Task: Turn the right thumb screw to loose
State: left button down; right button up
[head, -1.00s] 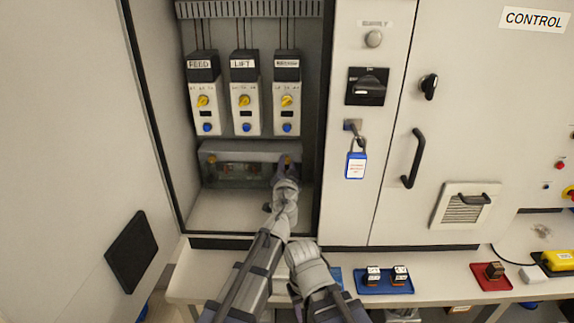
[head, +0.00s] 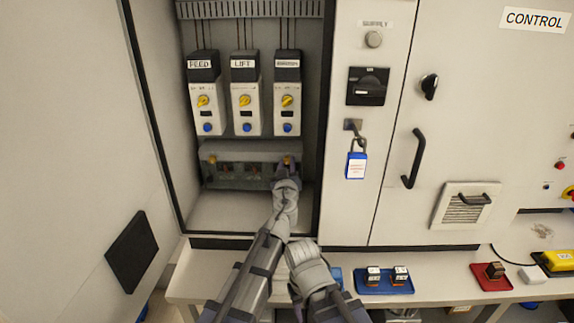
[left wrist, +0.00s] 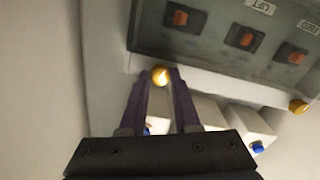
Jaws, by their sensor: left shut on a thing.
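The right thumb screw (head: 288,161) is a small brass knob at the right end of the fuse cover (head: 232,153). The left thumb screw (head: 212,160) is a similar knob at its left end. My left gripper (head: 287,165) reaches up into the cabinet and is shut on the right thumb screw. In the left wrist view, its two dark fingers (left wrist: 161,78) stand on either side of the brass knob (left wrist: 160,74). My right arm is folded at the bottom centre of the head view; its fingers do not show.
Three drive units, FEED (head: 206,100), LIFT (head: 245,100) and one hard to read (head: 287,100), hang above the cover. A blue padlock (head: 356,165) hangs to the right. A blue tray (head: 384,283) and red tray (head: 490,276) lie on the bench.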

pick_arm(q)
jog(key=shift+s+n, duration=0.1)
jog(key=shift+n, duration=1.8)
jog(key=c, duration=0.6)
grip_release()
jog(key=s, duration=0.7)
jog(key=shift+s+a, duration=0.1)
jog(key=shift+s, duration=0.2)
pick_arm(e)
jog(key=shift+s+d, duration=0.6)
jog(key=shift+s, duration=0.3)
